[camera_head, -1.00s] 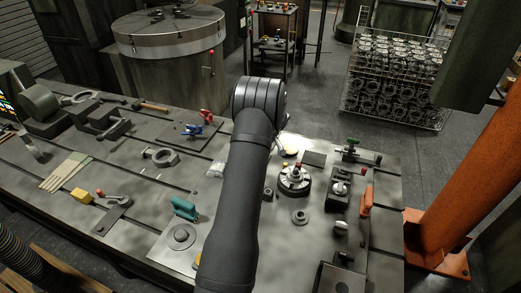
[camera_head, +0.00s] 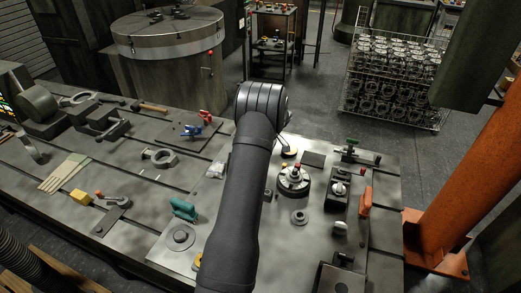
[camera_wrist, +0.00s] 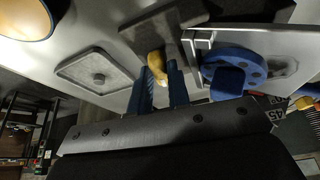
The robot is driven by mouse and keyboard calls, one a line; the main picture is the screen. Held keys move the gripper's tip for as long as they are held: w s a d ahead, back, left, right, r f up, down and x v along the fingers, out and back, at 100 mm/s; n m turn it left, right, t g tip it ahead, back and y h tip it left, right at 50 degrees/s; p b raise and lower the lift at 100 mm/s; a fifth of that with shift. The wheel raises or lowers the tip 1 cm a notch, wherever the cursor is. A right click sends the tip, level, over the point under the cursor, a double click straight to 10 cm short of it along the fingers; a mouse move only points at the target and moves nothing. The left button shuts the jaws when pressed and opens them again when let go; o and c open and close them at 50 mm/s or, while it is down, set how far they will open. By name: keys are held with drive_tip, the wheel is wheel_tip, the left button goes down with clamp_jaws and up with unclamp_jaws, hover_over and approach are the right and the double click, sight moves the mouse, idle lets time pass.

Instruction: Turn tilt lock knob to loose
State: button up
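In the wrist view, a yellow lever-like piece (camera_wrist: 157,66) stands between the two blue fingers of my gripper (camera_wrist: 160,78). It nearly fills the gap at the fingertips; I cannot tell whether they press on it. To their right is a round blue knob (camera_wrist: 232,68) with a raised grip, on a pale metal plate, apart from the fingers. Near it a dark label shows "45". No lettering tells me which piece is the tilt lock knob. In the head view my arm hides the gripper.
A grey square plate with a central stud (camera_wrist: 95,73) lies left of the fingers. In the head view, a round fixture (camera_head: 294,179), a teal handle (camera_head: 184,209) and an orange handle (camera_head: 365,200) stand on the metal table. A wire rack of castings (camera_head: 395,85) stands behind.

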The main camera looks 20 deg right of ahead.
drive_tip(key=o, duration=0.4)
drive_tip(key=v, duration=1.7)
drive_tip(key=shift+r, duration=0.2)
drive_tip(key=shift+s+d, duration=0.1)
drive_tip(key=x, duration=1.7)
drive_tip(key=shift+f, duration=0.2)
